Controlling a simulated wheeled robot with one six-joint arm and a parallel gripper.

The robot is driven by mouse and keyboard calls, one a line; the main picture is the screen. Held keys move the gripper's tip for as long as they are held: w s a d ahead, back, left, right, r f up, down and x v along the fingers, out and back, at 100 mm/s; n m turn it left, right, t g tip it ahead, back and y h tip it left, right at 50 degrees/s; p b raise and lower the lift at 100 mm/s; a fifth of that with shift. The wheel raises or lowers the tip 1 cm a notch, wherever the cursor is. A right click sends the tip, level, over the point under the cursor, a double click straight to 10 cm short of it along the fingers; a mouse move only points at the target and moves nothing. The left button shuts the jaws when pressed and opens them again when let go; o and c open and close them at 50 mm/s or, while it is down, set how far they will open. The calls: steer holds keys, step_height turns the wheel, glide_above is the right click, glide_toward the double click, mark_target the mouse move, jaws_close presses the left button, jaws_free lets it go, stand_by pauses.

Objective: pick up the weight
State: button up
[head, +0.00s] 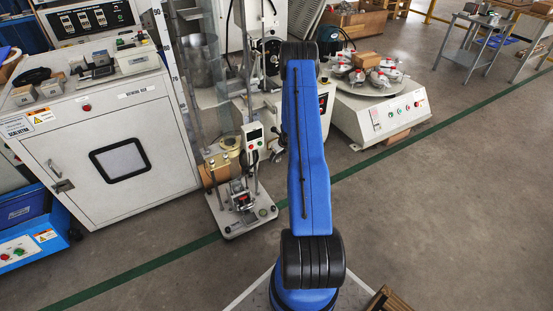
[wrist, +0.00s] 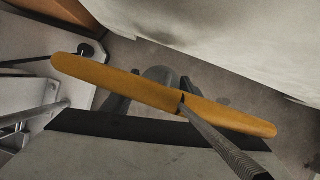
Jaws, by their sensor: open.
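I cannot make out for certain which thing is the weight. A small testing stand (head: 248,208) with a grey base plate and a red-and-metal part stands on the floor left of my arm in the head view. A tan cylinder (head: 215,172) is beside its upright parts. My arm hides my gripper in the head view. In the wrist view, dark shapes that appear to be my gripper (wrist: 160,98) lie spread apart, partly behind a long yellow bar (wrist: 112,80). A ribbed metal rod (wrist: 220,142) meets this bar. I see nothing held between the dark shapes.
A white cabinet (head: 75,150) with grey blocks on top stands at the left. A white machine (head: 375,118) carrying several grey-and-red parts stands behind, to the right of my arm. A grey table (head: 478,50) is far right.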

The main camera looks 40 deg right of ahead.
jaws_close()
steer(key=shift+r, duration=0.1)
